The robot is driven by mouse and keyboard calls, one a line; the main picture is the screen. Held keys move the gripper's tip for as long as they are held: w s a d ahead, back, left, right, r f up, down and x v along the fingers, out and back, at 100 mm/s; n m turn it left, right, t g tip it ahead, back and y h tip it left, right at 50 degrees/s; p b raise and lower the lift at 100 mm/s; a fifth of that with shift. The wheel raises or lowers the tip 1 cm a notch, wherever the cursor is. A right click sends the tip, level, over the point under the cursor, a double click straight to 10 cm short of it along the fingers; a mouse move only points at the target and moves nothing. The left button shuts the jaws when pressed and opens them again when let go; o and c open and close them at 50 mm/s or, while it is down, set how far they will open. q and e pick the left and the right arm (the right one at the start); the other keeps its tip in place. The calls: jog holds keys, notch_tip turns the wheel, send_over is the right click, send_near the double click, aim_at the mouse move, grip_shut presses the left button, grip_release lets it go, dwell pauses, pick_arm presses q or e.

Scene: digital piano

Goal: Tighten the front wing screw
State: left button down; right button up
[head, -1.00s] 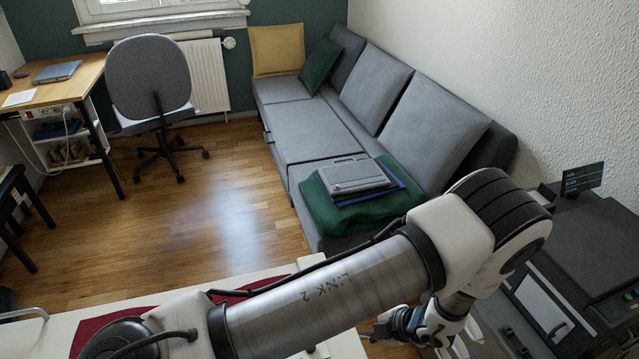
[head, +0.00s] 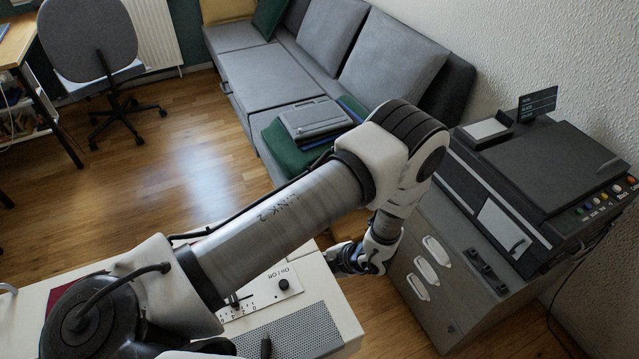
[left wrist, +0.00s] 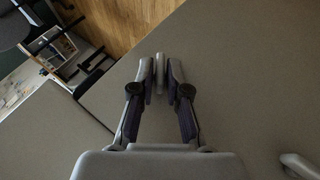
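In the left wrist view my left gripper (left wrist: 160,78) has its two fingers on either side of a thin pale upright piece, probably the wing screw (left wrist: 159,71) seen edge-on. Narrow gaps seem to show on both sides of it, so the fingers look open around it; contact is hard to tell. In the head view my left gripper (head: 345,261) is low beyond the right end of the white digital piano (head: 343,311), and the screw cannot be made out there. My right gripper is not in view.
A grey cabinet (head: 440,322) with white handles stands close to the right of my gripper, with a black machine (head: 550,170) on top. A sofa (head: 262,80) and an office chair (head: 88,42) are farther back. Wooden floor (head: 190,170) is open between.

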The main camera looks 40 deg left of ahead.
pick_arm(q)
jog(key=p, duration=0.1)
jog(key=h+p, duration=0.1)
jog(key=shift+a+r+g+p, duration=0.15)
jog(key=shift+r+g+p, duration=0.15)
jog(key=shift+w+a+m+g+h+p, duration=0.1)
jog(key=shift+m+g+h+p, duration=0.3)
jog(key=shift+h+p, duration=0.7)
jog(key=shift+a+f+h, duration=0.1)
jog(key=shift+f+h, duration=0.1)
jog(key=shift+h, duration=0.5)
jog(key=shift+w+m+g+h+b, duration=0.1)
jog(key=shift+m+g+h+b, duration=0.25)
jog(key=shift+g+h, duration=0.35)
jog(key=c, duration=1.3)
grip_release()
jog(key=shift+a, duration=0.1)
jog(key=shift+o, duration=0.2)
